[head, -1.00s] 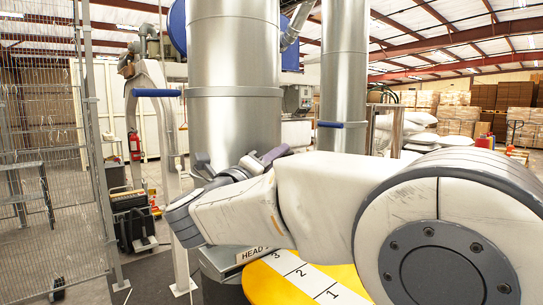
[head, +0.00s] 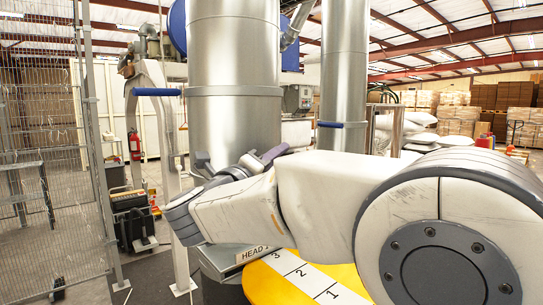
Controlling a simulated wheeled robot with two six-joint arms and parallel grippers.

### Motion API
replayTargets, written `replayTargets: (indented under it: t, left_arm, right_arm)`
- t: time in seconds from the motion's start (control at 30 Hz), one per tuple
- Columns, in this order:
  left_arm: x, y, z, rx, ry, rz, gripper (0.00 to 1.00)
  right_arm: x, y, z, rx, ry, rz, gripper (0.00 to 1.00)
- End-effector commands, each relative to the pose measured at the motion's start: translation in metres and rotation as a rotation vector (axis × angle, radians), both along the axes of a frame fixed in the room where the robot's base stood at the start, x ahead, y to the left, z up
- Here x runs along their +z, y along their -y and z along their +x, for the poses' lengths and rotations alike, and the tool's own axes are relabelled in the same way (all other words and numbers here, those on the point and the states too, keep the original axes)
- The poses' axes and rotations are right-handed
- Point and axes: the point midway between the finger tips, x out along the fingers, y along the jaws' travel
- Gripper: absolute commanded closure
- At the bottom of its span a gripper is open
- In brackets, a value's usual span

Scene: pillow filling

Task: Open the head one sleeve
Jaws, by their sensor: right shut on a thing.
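The head one sleeve (head: 234,115) is the large bare-metal cylinder at centre left, upright, with a raised band around it. Its lower end is hidden behind my right arm. Below it a plate marked "HEAD" (head: 257,254) shows partly past my wrist. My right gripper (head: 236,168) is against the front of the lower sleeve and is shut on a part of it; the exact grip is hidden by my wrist. My left gripper is out of view.
A yellow round table with numbered white marks (head: 345,272) lies under my right arm. A second metal cylinder (head: 342,80) with a blue bar stands behind it. A mesh fence (head: 45,150) is at left. A blue bar (head: 155,92) sticks out left of the sleeve.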

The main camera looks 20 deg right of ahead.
Motion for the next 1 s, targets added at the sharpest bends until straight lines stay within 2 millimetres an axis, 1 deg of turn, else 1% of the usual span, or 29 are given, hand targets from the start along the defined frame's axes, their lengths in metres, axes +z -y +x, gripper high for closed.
replayTargets:
  t: [0.03, 0.07, 0.2, 0.33, 0.47, 0.73, 0.77, 0.8, 0.83, 1.0]
  left_arm:
    - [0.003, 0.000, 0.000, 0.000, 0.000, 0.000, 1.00]
    - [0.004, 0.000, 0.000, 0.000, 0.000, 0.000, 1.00]
    - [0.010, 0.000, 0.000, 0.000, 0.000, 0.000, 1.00]
    - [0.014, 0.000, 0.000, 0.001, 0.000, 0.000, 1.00]
    - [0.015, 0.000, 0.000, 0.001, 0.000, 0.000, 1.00]
    - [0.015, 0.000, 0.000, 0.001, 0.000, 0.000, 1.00]
    - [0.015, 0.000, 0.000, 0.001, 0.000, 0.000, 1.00]
    - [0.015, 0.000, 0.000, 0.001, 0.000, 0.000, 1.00]
    - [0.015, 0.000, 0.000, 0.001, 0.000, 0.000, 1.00]
    - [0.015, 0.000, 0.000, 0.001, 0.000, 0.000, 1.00]
  right_arm:
    - [0.013, -0.001, 0.000, 0.004, 0.014, 0.001, 1.00]
    - [0.020, -0.001, 0.000, 0.004, 0.015, 0.002, 1.00]
    - [0.055, 0.000, 0.000, 0.005, 0.018, 0.001, 1.00]
    - [0.079, 0.000, 0.000, 0.004, 0.017, -0.001, 1.00]
    - [0.087, 0.000, 0.000, 0.006, 0.014, -0.003, 1.00]
    - [0.087, 0.000, 0.000, 0.004, 0.013, -0.004, 1.00]
    - [0.087, 0.000, 0.000, 0.004, 0.013, -0.004, 0.78]
    - [0.086, 0.000, 0.000, 0.005, 0.012, -0.003, 0.62]
    - [0.086, 0.000, 0.000, 0.004, 0.011, -0.003, 0.55]
    - [0.085, 0.000, 0.000, 0.002, 0.009, -0.002, 0.55]
